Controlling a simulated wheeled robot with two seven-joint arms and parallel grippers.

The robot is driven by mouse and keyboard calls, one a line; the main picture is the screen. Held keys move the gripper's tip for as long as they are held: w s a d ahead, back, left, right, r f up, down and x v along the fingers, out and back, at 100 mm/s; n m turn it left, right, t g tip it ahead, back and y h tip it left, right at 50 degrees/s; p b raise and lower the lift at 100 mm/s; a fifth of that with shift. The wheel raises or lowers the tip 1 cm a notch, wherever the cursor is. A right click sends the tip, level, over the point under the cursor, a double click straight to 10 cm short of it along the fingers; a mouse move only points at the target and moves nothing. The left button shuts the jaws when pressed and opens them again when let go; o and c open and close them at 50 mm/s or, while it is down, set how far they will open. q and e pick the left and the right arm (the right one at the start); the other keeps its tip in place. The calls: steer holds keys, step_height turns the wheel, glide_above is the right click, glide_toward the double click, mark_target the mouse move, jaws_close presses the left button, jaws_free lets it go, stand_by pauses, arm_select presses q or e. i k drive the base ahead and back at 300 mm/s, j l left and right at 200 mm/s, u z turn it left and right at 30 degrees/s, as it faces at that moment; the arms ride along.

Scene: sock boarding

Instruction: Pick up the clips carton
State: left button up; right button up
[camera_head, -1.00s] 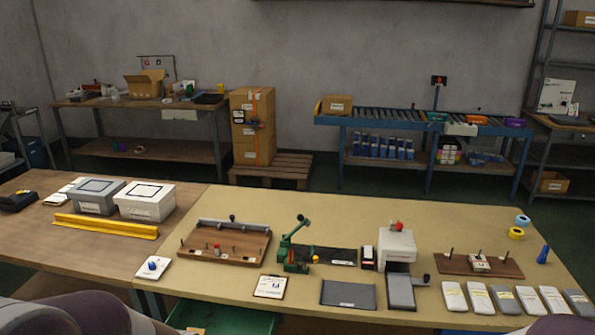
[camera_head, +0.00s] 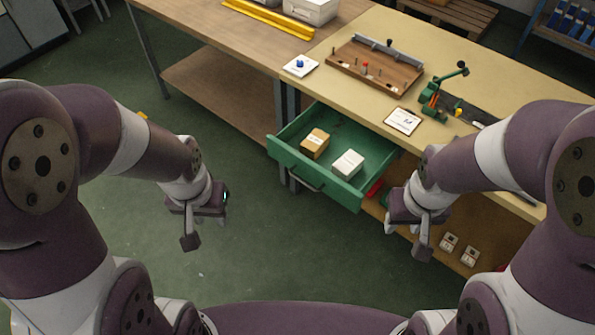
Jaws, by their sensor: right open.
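An open green drawer (camera_head: 360,192) under the bench holds a brown carton (camera_head: 315,143) with a pale label and a white carton (camera_head: 348,164). The brown one is on the left, the white one on the right, with a gap between them. I cannot read which is the clips carton. My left gripper (camera_head: 203,222) hangs over the floor, left of the drawer and apart from it; its jaw opening is not clear. My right gripper (camera_head: 408,228) is open, right of the drawer's front corner, and touches neither carton.
The bench top (camera_head: 350,98) above the drawer carries a wooden fixture board (camera_head: 375,68), a green hand tool (camera_head: 435,95) and a white card (camera_head: 403,121). Two small light items (camera_head: 459,249) lie on the lower shelf at right. Floor left of the drawer is clear.

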mark_target(317, 140)
steer(key=i+z, duration=0.35)
steer(key=i+j+z, duration=0.1)
steer(key=z, duration=0.3)
steer(key=i+j+z, duration=0.2)
steer(key=i+z, duration=0.15)
